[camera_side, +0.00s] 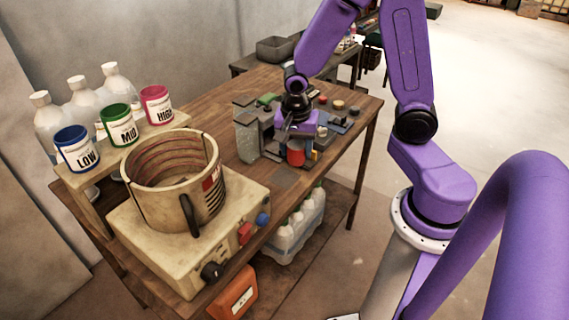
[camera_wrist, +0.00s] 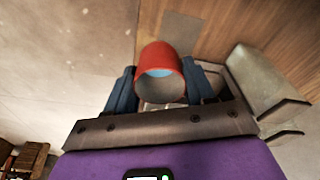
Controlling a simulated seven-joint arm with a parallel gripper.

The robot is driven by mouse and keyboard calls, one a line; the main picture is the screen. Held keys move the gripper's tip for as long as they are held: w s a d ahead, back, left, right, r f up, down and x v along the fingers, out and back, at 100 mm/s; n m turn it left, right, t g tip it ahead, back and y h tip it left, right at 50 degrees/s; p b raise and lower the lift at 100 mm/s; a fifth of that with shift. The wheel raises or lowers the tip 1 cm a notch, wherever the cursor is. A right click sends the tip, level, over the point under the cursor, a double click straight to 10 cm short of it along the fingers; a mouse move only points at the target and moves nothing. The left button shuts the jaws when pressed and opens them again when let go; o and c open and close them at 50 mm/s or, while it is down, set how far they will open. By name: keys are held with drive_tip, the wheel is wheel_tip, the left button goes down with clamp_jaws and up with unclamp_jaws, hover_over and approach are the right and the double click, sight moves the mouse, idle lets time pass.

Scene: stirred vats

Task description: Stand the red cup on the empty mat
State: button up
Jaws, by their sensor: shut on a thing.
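The red cup (camera_side: 296,155) is between the fingers of my gripper (camera_side: 298,142), near the table's front edge. In the wrist view the red cup (camera_wrist: 158,52) has a light blue inside, and its round opening faces the camera. The blue-grey fingers of my gripper (camera_wrist: 160,86) are shut on its sides. A bare grey square mat (camera_side: 284,178) lies on the table, nearer the vat than the cup. The mat also shows in the wrist view (camera_wrist: 180,27), beyond the cup. I cannot tell how high the cup is above the table.
A large vat (camera_side: 172,180) stands on a beige base with knobs. Blue, green and red tins marked LOW (camera_side: 77,148), MID and HIGH stand on a shelf with white bottles behind. A grey container (camera_side: 248,140) and several small items crowd around my gripper. The wood around the mat is clear.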

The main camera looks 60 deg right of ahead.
drive_tip(key=w+f, duration=0.3)
drive_tip(key=f, duration=0.1)
drive_tip(key=shift+w+d+f, duration=0.2)
drive_tip(key=shift+w+f, duration=0.1)
drive_tip(key=shift+w, duration=0.05)
drive_tip(key=shift+w+f, duration=0.1)
drive_tip(key=shift+f, duration=1.5)
drive_tip(key=shift+f, duration=0.15)
drive_tip(key=o, duration=1)
